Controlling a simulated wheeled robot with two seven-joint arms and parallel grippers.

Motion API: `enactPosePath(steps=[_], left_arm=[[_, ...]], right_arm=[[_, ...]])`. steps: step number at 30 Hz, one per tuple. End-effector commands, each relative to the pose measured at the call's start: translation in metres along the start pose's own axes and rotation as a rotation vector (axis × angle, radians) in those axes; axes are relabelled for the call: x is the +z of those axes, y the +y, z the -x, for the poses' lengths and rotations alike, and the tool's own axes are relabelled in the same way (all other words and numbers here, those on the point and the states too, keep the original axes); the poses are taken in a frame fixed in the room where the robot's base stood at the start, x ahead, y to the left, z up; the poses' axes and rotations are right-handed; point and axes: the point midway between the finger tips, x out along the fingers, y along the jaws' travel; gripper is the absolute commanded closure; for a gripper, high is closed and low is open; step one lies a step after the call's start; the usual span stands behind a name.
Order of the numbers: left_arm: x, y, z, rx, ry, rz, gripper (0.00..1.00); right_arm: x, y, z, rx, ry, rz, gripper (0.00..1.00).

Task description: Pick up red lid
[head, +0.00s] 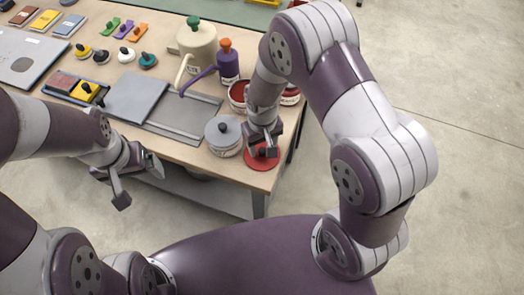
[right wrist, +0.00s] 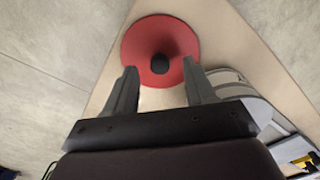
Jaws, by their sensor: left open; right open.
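The red lid (head: 262,163) is a flat disc with a dark knob. It lies on the table near its front right corner. In the right wrist view the red lid (right wrist: 134,46) is seen from above, its black knob at the centre. My right gripper (head: 262,148) is over the lid, and its fingers partly hide it in the head view. In the right wrist view my right gripper (right wrist: 160,78) is open, with its fingertips on either side of the knob, nothing held. My left gripper (head: 138,180) is open and empty in front of the table's front edge.
A grey-lidded round container (head: 223,139) stands just left of the red lid. Red pots (head: 238,93) stand behind it. A purple bottle (head: 228,65) and a cream can (head: 198,48) stand further back. A grey sliding-lid box (head: 135,97) lies to the left.

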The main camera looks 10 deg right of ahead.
Motion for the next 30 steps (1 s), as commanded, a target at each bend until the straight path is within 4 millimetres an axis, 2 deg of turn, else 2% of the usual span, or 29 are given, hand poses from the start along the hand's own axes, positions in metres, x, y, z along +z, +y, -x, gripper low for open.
enactPosePath(steps=[4,10,11,15,16,25,30], left_arm=[[0.0,0.0,0.002,0.0,0.0,0.0,0.08],[0.0,0.0,0.002,0.0,0.0,0.0,0.08],[0.0,0.0,0.002,0.0,0.0,0.0,0.08],[0.0,0.0,0.002,0.0,0.0,0.0,0.08],[0.0,0.0,0.002,0.0,0.0,0.0,0.08],[0.0,0.0,0.001,0.0,0.0,0.0,0.08],[0.0,0.0,-0.002,0.0,0.0,0.0,0.08]], right_arm=[[0.0,0.0,-0.017,0.0,-0.001,0.0,0.46],[0.0,0.0,-0.018,0.0,0.001,-0.001,0.46],[0.0,0.0,-0.018,0.0,0.001,-0.001,0.52],[0.0,0.0,-0.018,0.0,0.001,-0.001,0.98],[0.0,0.0,-0.018,0.0,0.001,-0.001,1.0],[-0.001,0.0,-0.016,0.0,0.002,-0.001,1.0],[-0.002,0.0,0.0,0.0,0.005,-0.001,1.0]])
